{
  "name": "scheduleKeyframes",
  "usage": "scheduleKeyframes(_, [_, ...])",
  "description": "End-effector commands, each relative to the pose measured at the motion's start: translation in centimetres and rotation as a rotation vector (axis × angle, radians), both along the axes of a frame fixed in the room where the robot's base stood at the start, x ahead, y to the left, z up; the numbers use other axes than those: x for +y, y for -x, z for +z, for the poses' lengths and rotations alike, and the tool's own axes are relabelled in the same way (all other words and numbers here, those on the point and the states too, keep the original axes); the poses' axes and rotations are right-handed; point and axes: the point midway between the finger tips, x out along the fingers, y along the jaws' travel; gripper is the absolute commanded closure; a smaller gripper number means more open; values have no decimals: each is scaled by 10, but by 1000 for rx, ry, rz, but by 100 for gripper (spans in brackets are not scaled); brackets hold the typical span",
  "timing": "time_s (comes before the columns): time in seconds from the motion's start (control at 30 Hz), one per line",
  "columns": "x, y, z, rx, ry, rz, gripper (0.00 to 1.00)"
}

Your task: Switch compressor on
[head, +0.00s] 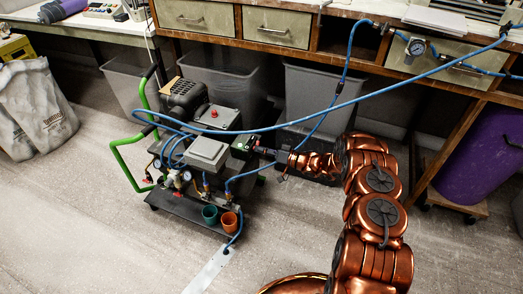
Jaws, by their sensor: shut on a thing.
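The compressor (186,97) stands on a low black wheeled cart with a green handle (125,165), left of the middle in the head view. A grey box with a red button (215,115) and a lighter grey box (207,152) sit on it. A small black switch box (243,146) with a bit of green is on its right side. My gripper (263,152) reaches in from the right and is shut at this switch box. The fingertips are small and dark here, so the exact contact and the switch's position cannot be made out.
Blue air hoses (330,108) run from the cart up to a pressure gauge (415,47) at the bench. Grey bins (318,92) stand behind under the drawers. A purple barrel (484,155) is at right. Two small cups (229,222) sit on the cart's front. Floor at front left is clear.

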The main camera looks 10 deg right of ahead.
Motion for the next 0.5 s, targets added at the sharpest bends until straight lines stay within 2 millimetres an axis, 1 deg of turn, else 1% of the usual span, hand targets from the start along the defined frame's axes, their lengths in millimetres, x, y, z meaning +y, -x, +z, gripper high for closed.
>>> scheduleKeyframes(0.03, [0,1,-1,3,1,1,100])
scheduleKeyframes(0.07, [0,1,-1,3,1,1,88])
scheduleKeyframes(0.27, [0,0,-1,2,1,0,67])
scheduleKeyframes(0.3, [0,0,-1,1,0,1,65])
scheduleKeyframes(0.5, [0,0,0,0,1,1,65])
